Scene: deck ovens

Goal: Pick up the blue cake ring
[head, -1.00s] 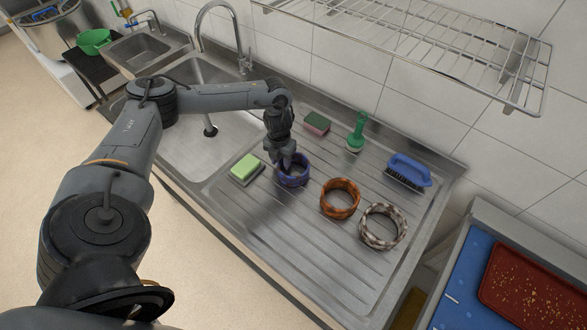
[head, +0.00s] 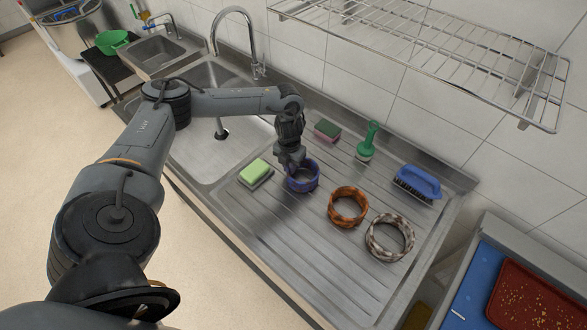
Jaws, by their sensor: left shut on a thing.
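The blue cake ring (head: 303,180) is on the ribbed steel drainboard (head: 268,222) in the head view, left of the other two rings. My left gripper (head: 291,166) comes down from above and is shut on the ring's rim on its left side. The fingertips are partly hidden by the ring. I cannot tell whether the ring touches the board or is slightly above it. My right gripper is not in view.
An orange-brown ring (head: 347,207) and a grey-white ring (head: 390,237) lie to the right. A green sponge (head: 256,173) is close on the left. A pink-and-green sponge (head: 327,131), green brush (head: 367,142) and blue brush (head: 418,182) lie behind. A wire shelf (head: 440,50) hangs above.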

